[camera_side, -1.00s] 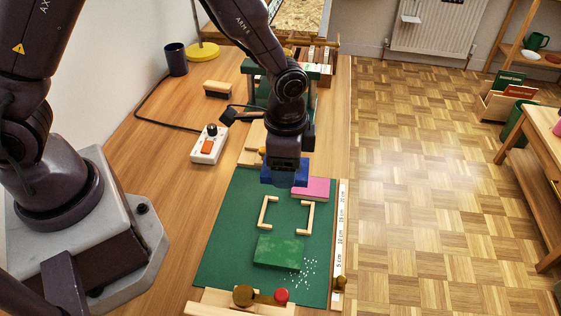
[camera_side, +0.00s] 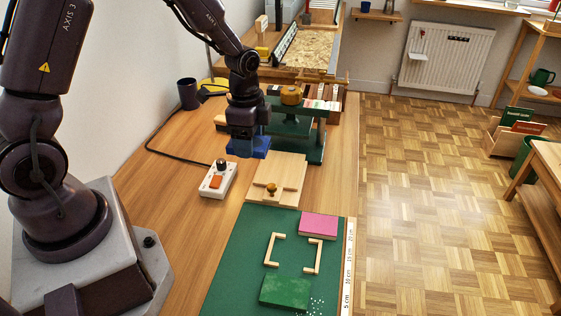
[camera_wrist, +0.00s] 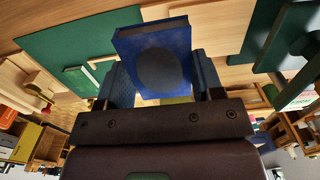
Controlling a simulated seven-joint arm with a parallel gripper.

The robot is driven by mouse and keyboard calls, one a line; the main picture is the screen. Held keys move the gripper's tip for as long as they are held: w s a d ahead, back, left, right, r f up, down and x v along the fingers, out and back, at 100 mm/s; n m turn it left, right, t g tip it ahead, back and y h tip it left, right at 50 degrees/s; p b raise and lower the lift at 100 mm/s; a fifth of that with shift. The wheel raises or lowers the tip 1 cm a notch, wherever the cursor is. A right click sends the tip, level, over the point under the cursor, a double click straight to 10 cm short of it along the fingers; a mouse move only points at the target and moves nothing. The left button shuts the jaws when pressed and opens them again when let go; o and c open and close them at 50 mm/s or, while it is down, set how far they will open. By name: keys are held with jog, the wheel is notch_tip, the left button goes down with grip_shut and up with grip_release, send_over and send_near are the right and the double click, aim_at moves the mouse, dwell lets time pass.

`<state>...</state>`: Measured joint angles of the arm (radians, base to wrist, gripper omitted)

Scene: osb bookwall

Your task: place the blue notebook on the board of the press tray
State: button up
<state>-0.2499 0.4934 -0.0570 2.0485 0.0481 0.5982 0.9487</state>
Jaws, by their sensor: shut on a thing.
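The blue notebook (camera_side: 263,152) is held under my gripper (camera_side: 247,143), left of the green press (camera_side: 314,146). My gripper is shut on it. In the wrist view the notebook (camera_wrist: 126,44) stands between the two fingers (camera_wrist: 162,88), with a dark round patch on its cover. A pale wooden board (camera_side: 287,169) with a brown knob, seemingly the press tray, lies in front of the press, to the right of and nearer than the held notebook. I see nothing lying on it but the knob and a thin strip. The gap under the notebook cannot be judged.
A white switch box (camera_side: 217,181) with a cable lies left of the board. A green mat (camera_side: 236,262) in front carries a pink book (camera_side: 318,225), wooden corner pieces and a green book (camera_side: 286,292). A dark mug (camera_side: 187,95) stands at the back left. Bare tabletop lies to the left.

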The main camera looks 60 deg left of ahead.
jog(key=w+f, duration=0.2)
jog(key=w, duration=0.3)
send_over(280, 168)
notch_tip(280, 168, down, 6)
jog(key=shift+s+d+r, duration=0.15)
jog(key=shift+r, duration=0.1)
jog(key=shift+w+f, duration=0.2)
jog(key=shift+f, duration=1.55)
jog(key=shift+f, duration=0.15)
jog(key=o, duration=0.9)
